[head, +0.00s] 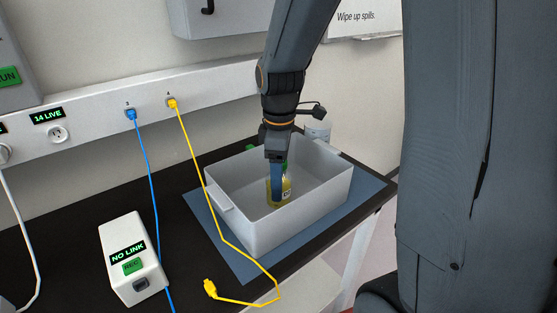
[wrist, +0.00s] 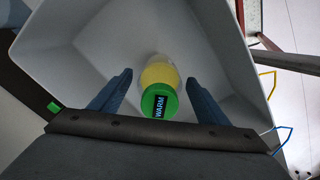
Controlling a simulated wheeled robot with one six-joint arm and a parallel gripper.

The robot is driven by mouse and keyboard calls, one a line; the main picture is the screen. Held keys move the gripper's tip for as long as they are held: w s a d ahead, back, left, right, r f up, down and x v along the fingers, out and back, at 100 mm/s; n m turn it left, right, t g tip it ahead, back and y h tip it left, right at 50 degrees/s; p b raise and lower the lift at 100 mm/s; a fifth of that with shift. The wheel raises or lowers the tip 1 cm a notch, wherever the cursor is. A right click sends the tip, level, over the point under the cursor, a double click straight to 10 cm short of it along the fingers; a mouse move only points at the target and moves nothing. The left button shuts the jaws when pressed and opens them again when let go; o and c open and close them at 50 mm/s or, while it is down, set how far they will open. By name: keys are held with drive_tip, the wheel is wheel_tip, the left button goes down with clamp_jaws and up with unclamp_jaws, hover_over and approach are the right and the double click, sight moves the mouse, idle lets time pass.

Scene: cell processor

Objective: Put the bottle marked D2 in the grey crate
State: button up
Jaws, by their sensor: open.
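The grey crate (head: 275,227) stands on a blue mat; its inside also fills much of the wrist view (wrist: 90,45). A bottle with yellow contents (head: 287,191) is inside the crate, near the middle. In the wrist view the bottle (wrist: 159,72) shows a green cap whose dark label reads WARM. A label on its side is too small to read, so I cannot tell whether it is D2. My gripper (head: 278,198) reaches down into the crate. In the wrist view my gripper (wrist: 159,78) has its two blue fingers apart, one on each side of the bottle, with gaps.
A blue mat (head: 205,218) lies under the crate on the black bench. A white NO LINK box (head: 132,258) stands at left. A yellow cable (head: 190,140) runs down close by the crate's left side. A pale container (head: 318,130) stands behind the crate.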

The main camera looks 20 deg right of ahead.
wheel_tip(320, 180, up, 12)
drive_tip(key=shift+f+b, duration=0.25)
drive_tip(key=shift+b, duration=0.8)
